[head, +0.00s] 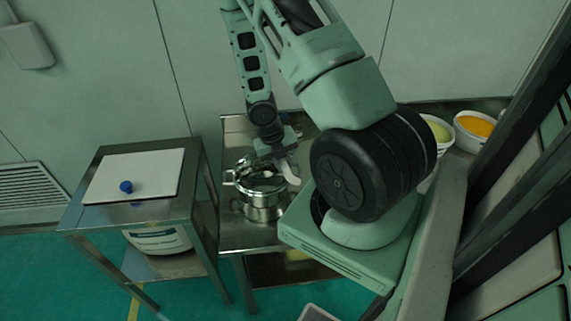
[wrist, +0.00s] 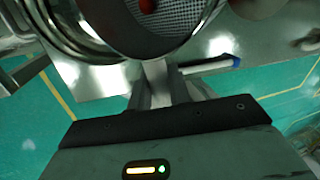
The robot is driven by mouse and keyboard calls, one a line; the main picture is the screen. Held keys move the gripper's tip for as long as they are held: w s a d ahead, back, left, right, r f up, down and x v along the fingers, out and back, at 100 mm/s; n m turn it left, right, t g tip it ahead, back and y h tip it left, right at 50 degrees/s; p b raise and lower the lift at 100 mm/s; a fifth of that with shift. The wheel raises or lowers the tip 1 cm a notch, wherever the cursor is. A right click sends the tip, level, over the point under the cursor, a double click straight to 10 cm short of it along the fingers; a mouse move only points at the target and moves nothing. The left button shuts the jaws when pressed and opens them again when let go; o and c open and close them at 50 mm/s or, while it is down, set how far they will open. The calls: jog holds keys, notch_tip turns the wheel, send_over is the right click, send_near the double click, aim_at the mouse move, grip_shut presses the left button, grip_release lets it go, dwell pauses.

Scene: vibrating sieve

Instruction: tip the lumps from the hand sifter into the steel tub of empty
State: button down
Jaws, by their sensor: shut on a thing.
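My gripper (wrist: 160,92) is shut on the pale handle (wrist: 156,72) of the hand sifter. The sifter's grey mesh (wrist: 178,18) and steel rim show at the top of the wrist view, partly cut off by the frame. A red lump (wrist: 146,5) lies on the mesh; other lumps are not visible. In the head view my gripper (head: 277,158) is over a round steel vessel (head: 262,207) with side fittings, on a steel table. Curved steel rims (wrist: 75,45) show beside the sifter at left in the wrist view. I cannot tell whether this vessel is the steel tub.
A white bucket (head: 158,240) is beneath. Bowls with yellow (head: 438,130) and orange (head: 476,125) contents stand at right. A blue-tipped bar (wrist: 210,64) lies near the table edge.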

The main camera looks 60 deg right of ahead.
jog(key=shift+w+a+f+g+h, duration=0.25)
jog(key=shift+w+a+g+h, duration=0.1)
jog(key=shift+g+h, duration=0.45)
jog(key=g+h, duration=0.1)
jog(key=w+a+f+g+h, duration=0.1)
jog(key=h, duration=0.1)
jog(key=shift+a+g+h+p, duration=0.2)
jog(key=shift+g+h+p, duration=0.1)
jog(key=shift+g, duration=0.1)
jog(key=shift+w+a, duration=0.1)
jog(key=shift+w, duration=0.05)
dwell(0.5)
